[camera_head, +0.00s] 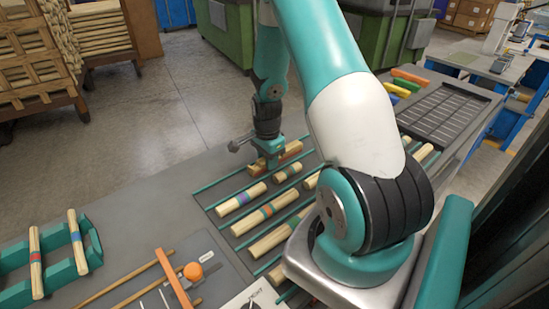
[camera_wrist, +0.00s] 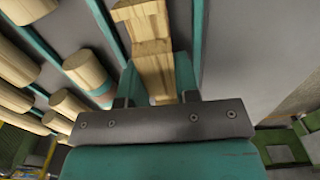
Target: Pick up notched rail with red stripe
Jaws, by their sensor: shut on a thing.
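A light wooden rail with a notched, stepped shape (camera_wrist: 150,45) lies between the fingers of my gripper (camera_wrist: 158,82) in the wrist view. My gripper is shut on it. In the head view my gripper (camera_head: 272,163) points down over the rail (camera_head: 291,149) at the far edge of the slotted work area, beside the teal divider strips. I cannot make out a red stripe on the held rail; its middle is partly hidden by the fingers. I cannot tell whether it is clear of the table.
Several round turned pieces with coloured bands (camera_head: 241,199) lie in rows nearer me. A teal rack (camera_head: 92,248) at the left holds two striped spindles. A dark gridded tray (camera_head: 447,112) and coloured blocks (camera_head: 409,76) are at the right.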

